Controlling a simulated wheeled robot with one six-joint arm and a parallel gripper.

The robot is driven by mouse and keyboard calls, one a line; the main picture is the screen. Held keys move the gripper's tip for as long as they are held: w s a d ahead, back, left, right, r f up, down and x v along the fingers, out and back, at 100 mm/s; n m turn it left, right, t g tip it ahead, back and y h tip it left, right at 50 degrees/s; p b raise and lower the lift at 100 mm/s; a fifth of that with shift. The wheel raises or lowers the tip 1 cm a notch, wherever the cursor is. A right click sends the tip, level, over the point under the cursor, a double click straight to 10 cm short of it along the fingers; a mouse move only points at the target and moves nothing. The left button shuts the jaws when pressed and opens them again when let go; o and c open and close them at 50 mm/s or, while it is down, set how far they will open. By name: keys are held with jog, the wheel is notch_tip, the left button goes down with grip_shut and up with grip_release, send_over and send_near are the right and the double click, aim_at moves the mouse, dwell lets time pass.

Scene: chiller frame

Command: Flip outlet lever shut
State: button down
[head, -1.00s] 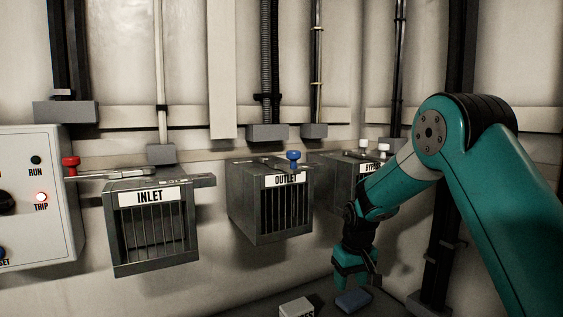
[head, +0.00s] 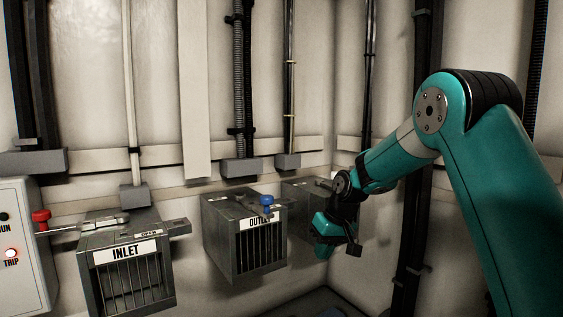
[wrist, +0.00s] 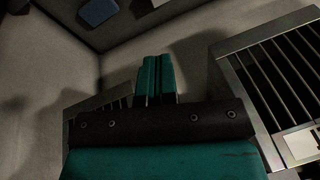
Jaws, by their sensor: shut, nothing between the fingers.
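The outlet lever has a blue knob (head: 267,201) standing at the front top of the grey OUTLET box (head: 213,240), above its label. Its arm is hard to make out against the box top. My gripper (head: 322,252) is to the right of the OUTLET box, below the height of the knob and apart from it, with its fingers pointing down. In the wrist view its teal fingers (wrist: 154,78) are together and empty. A grilled box edge (wrist: 232,90) with a pale label is at right there; the knob is not in that view.
The INLET box (head: 86,285) with a red-knobbed lever (head: 41,218) stands at left beside the white control panel (head: 20,275), whose TRIP lamp is lit. Another grey box (head: 300,205) is partly hidden behind my gripper. A blue block (wrist: 97,10) lies low down.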

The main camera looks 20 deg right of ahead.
jog(key=s+a+r+y+p, duration=0.1)
jog(key=r+p, duration=0.4)
jog(key=r, duration=0.7)
jog(key=s+a+r+n+t+y+p, duration=0.1)
jog(key=r+p, duration=0.4)
jog(key=r, duration=0.8)
jog(key=shift+s+a+y+p, duration=0.15)
jog(key=shift+s+y+p, duration=0.3)
jog(key=shift+s, duration=0.55)
jog(key=w+a+f+p, duration=0.3)
jog(key=a+f+p, duration=0.1)
jog(key=a+f, duration=0.4)
jog(key=shift+w+a+f, duration=0.15)
jog(key=shift+a+f, duration=0.1)
jog(key=shift+f, duration=0.1)
jog(key=shift+t, duration=0.3)
